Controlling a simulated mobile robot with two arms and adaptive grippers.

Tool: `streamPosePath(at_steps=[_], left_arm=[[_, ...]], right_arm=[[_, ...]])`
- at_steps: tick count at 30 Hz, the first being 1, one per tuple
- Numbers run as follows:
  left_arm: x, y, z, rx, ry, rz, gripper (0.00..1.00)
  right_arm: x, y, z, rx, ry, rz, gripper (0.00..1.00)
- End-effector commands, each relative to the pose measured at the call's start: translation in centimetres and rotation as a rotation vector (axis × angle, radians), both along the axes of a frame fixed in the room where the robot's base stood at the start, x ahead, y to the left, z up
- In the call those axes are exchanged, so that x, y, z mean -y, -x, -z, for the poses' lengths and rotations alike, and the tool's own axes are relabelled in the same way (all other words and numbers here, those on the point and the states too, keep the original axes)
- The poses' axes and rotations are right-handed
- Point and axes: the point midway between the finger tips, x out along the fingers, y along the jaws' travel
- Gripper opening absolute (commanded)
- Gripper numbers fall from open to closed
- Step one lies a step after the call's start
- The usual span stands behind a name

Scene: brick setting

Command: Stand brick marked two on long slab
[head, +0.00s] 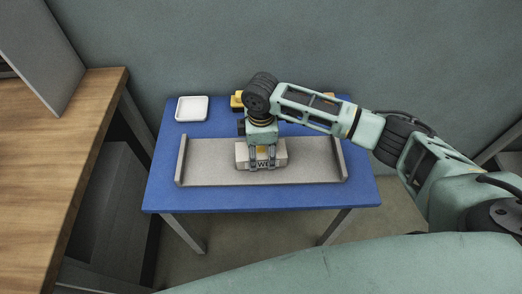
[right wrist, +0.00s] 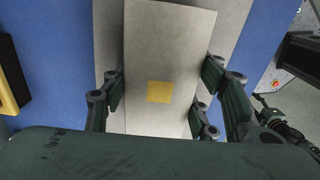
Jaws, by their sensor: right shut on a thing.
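The long slab (head: 215,165) is grey, with a low upright wall at each end, and lies across the blue table. A pale grey brick (head: 242,156) is over the slab's middle, with dark lettering on its front face partly covered by the fingers. My right gripper (head: 262,165) points down and is shut on this brick from both sides. In the right wrist view the brick (right wrist: 165,45) shows a yellow square on its top between the fingers (right wrist: 160,95). I cannot tell whether its underside touches the slab. My left gripper is not in view.
The blue table (head: 165,185) has a white square dish (head: 192,108) at the back left. A yellow and black object (head: 237,100) stands behind the slab, partly hidden by my right arm. A wooden table (head: 50,170) is on the left. The slab is bare on both sides of the brick.

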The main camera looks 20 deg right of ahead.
Motion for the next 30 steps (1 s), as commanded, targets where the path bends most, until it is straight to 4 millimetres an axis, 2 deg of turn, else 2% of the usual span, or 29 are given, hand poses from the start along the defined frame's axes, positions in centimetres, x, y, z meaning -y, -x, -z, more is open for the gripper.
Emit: streamPosePath(at_steps=[10, 11, 16, 26, 30], left_arm=[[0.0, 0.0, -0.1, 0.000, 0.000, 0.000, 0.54], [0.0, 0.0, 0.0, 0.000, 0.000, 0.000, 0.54], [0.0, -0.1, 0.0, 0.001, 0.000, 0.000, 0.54], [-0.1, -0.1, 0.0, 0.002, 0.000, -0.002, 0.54], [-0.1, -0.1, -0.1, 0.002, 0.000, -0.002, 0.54]], right_arm=[[-0.1, -0.1, 0.3, 0.001, -0.002, 0.000, 0.14], [0.0, 0.0, 0.3, 0.001, -0.001, 0.000, 0.57], [0.0, 0.0, 0.3, 0.001, -0.001, 0.000, 0.72], [0.0, -0.1, 0.2, 0.001, -0.001, 0.000, 0.73], [-0.1, -0.2, -1.0, 0.004, -0.003, -0.001, 0.73]])
